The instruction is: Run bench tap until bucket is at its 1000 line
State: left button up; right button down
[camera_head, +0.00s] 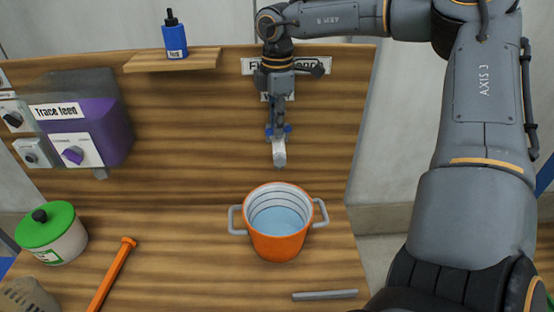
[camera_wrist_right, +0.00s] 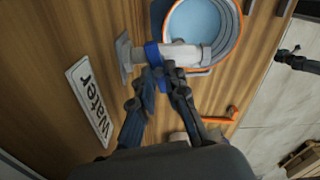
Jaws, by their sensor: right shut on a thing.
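The orange bucket (camera_head: 277,245) with grey handles stands upright on the bench, with pale blue water in its lower part and several dark level lines on the white inner wall above it. Line numbers are too small to read. The bench tap (camera_head: 279,152) has a pale spout over the bucket and a blue handle; it also shows in the wrist view (camera_wrist_right: 182,55). My right gripper (camera_head: 278,128) is shut on the blue tap handle (camera_wrist_right: 152,55). No stream is discernible. A dark jointed part at the wrist view's right edge may be my left gripper (camera_wrist_right: 297,60).
A green-lidded pot (camera_head: 60,240) and an orange bar (camera_head: 112,273) lie left of the bucket; a grey bar (camera_head: 325,295) lies at front right. The purple Trace feed unit (camera_head: 100,130) is on the back panel. A blue bottle (camera_head: 174,38) stands on the shelf (camera_head: 140,65).

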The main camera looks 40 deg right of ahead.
jog(key=shift+d+m, duration=0.2)
jog(key=shift+m, duration=0.7)
jog(key=shift+f+m+p, duration=0.2)
jog(key=shift+m+p, duration=0.1)
jog(key=shift+m, duration=0.4)
jog(key=shift+s, duration=0.1)
jog(key=shift+f, duration=0.1)
